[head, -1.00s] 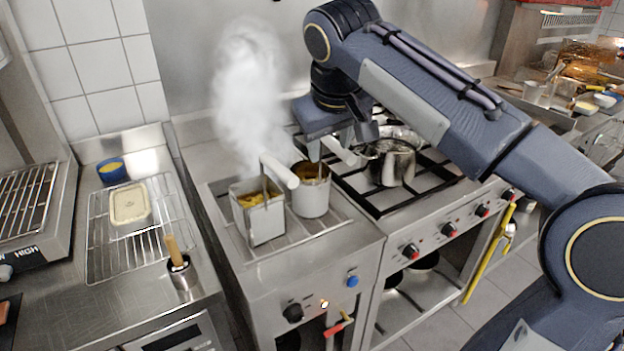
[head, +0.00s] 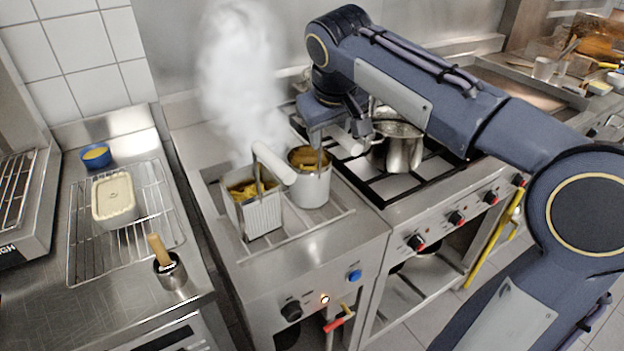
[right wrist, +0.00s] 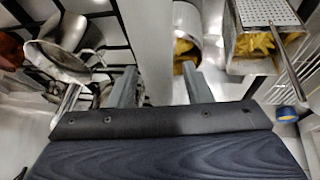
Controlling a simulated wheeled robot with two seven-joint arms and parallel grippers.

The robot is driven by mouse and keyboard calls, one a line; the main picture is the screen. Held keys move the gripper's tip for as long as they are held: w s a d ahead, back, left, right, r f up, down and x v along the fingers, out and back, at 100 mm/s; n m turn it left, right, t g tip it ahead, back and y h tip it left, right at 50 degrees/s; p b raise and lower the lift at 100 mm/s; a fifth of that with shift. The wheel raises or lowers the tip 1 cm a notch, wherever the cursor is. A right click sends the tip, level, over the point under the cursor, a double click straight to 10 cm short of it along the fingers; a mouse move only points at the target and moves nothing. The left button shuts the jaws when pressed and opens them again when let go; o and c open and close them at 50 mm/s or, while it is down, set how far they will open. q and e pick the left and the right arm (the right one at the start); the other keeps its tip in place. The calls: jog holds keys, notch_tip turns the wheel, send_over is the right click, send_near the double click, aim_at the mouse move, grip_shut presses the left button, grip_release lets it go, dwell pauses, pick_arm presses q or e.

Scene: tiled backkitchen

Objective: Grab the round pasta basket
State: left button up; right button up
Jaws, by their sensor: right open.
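The round pasta basket (head: 312,187) is a metal cylinder with yellow pasta inside. It sits in the cooker, right of a square pasta basket (head: 257,213); each has a pale handle. My right gripper (head: 336,133) is open above and just behind the round basket, near its handle (head: 345,140). In the right wrist view, the fingers (right wrist: 163,88) are apart, with part of the round basket (right wrist: 187,48) beyond the right finger. The square basket (right wrist: 235,62) is farther right there. I cannot tell whether the handle is between the fingers. My left gripper is out of view.
A metal pot (head: 398,150) stands on the stove, close right of my gripper; it also shows in the right wrist view (right wrist: 65,62). Steam (head: 238,75) rises behind the baskets. A wire rack (head: 90,225) with a pale dish (head: 115,203) lies on the left counter.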

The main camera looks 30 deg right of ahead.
jog(key=shift+w+f, duration=0.15)
jog(key=shift+f, duration=0.1)
grip_shut()
jog(key=shift+r, duration=0.15)
